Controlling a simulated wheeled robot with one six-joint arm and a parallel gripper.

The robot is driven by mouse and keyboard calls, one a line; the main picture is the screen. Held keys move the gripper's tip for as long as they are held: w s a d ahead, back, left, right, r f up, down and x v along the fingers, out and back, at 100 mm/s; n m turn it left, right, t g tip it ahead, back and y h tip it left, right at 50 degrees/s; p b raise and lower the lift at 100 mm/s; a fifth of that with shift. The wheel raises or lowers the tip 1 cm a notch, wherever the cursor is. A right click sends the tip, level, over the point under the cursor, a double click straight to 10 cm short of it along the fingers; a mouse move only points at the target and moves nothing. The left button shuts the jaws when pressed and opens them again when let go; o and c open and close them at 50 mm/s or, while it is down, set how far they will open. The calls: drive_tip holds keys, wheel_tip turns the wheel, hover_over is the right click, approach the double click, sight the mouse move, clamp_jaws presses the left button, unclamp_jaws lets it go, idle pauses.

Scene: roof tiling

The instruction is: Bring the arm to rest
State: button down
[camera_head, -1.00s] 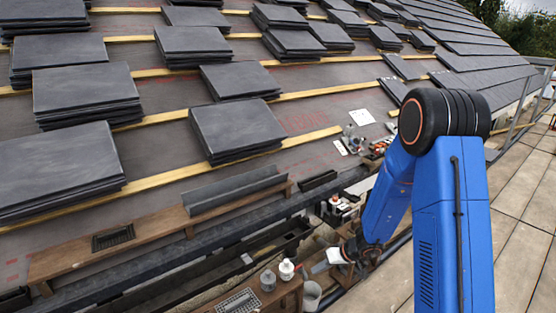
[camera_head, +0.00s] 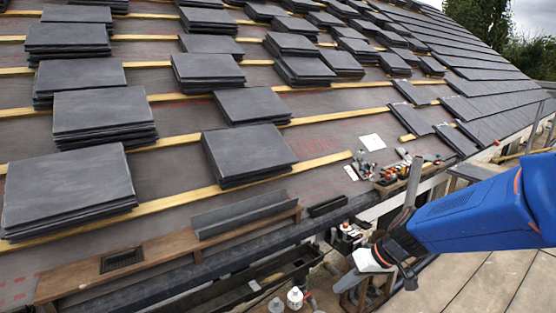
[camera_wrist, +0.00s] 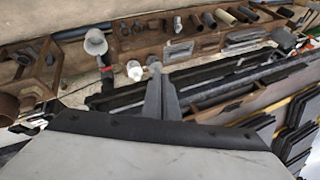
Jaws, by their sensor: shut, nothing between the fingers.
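My blue arm reaches in from the right edge of the head view, low over the paved walkway. My gripper (camera_head: 346,282) is at its end, above the bench and gutter area at the roof's lower edge. In the wrist view my gripper (camera_wrist: 157,75) shows its grey fingers together, with nothing between them. A broad pale plate with a dark edge, its nature unclear, fills the bottom of that view.
Stacks of dark slates (camera_head: 248,153) lie on yellow battens across the roof. A wooden plank (camera_head: 170,252) and gutter run along the eave. The wrist view shows a wooden tray (camera_wrist: 195,42) with pipe pieces. The paved walkway (camera_head: 480,285) at lower right is clear.

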drive_tip(key=s+d+r+m+h, duration=0.1)
drive_tip(key=s+d+r+h, duration=0.1)
drive_tip(key=s, duration=0.4)
drive_tip(key=s+d+r+m+t+h, duration=0.1)
drive_tip(key=s+d+r+h, duration=0.1)
drive_tip(key=s+d+r, duration=0.2)
drive_tip(key=s+d+r+m+t+h, duration=0.1)
drive_tip(key=s+d+r, duration=0.2)
drive_tip(key=s+d, duration=0.2)
drive_tip(key=s, duration=0.3)
drive_tip(key=shift+s+r+m+h, duration=0.15)
drive_tip(key=shift+s+m+h, duration=0.25)
drive_tip(key=shift+d, duration=0.1)
